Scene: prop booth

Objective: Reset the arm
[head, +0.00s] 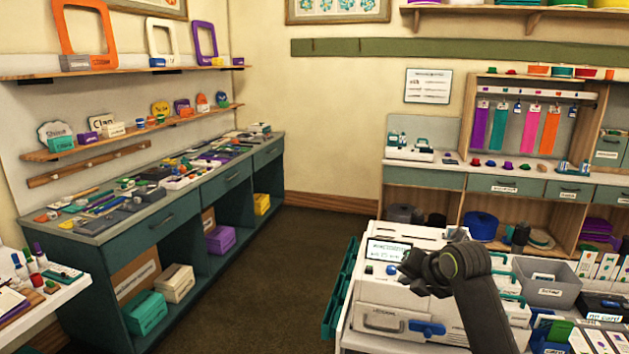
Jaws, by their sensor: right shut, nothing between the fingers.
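My right arm comes up from the bottom right in the head view. Its dark gripper (414,266) is shut and empty. It appears in front of a white machine (375,297) with a small screen (389,251), close to the screen's right side. I cannot tell whether it touches the machine. My left arm and gripper are not in view.
A grey bin (546,285) and card racks stand right of the machine. A long teal counter (190,205) covered with small items runs along the left wall. A teal cabinet (480,183) stands at the back right. The brown floor (290,250) between is clear.

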